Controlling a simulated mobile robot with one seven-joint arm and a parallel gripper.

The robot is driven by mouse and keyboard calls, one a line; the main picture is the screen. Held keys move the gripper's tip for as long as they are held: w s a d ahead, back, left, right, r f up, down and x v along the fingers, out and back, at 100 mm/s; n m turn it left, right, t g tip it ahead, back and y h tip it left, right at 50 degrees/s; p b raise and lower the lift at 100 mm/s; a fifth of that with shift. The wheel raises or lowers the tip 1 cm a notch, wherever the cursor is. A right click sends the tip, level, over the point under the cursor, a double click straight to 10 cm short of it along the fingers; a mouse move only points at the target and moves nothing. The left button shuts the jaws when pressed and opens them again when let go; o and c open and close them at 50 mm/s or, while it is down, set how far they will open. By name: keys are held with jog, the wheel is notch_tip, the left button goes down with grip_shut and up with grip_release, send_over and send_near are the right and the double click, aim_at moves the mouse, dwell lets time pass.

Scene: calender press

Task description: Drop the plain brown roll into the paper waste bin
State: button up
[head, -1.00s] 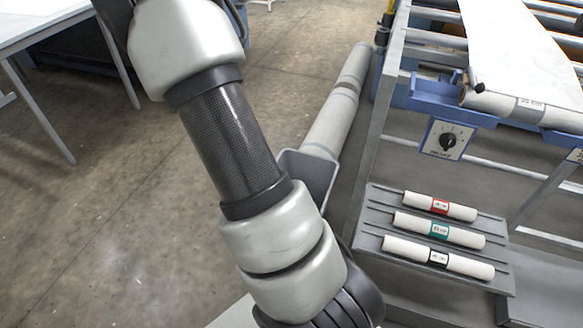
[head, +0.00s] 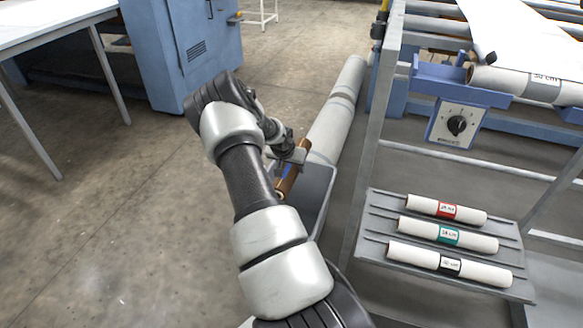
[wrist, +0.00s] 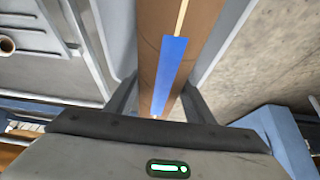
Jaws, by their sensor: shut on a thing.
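The brown roll (head: 288,181) is held in my gripper (head: 294,156). In the wrist view the roll (wrist: 205,22) runs lengthwise between the two fingers, with a blue strip along it, and my gripper (wrist: 160,108) is shut on it. The grey open-topped bin (head: 322,180) stands on the floor beside the steel frame. In the head view the roll overlaps the bin's left and far rim. I cannot tell how high above the rim it is, and my arm hides part of the bin.
A long pale roll (head: 337,112) lies on the floor behind the bin. A grey rack (head: 375,240) with three labelled white rolls (head: 447,236) is to the right, below the blue-fitted press frame (head: 378,130). A white table (head: 50,25) and blue cabinet (head: 185,50) are at left.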

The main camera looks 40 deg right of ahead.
notch_tip(320, 180, down, 12)
jog(key=b, duration=0.7)
jog(key=o, duration=1.4)
jog(key=shift+a+f, duration=0.1)
jog(key=p+v, duration=0.4)
jog(key=v, duration=1.3)
jog(key=shift+r+p, duration=0.25)
jog(key=shift+p, duration=0.05)
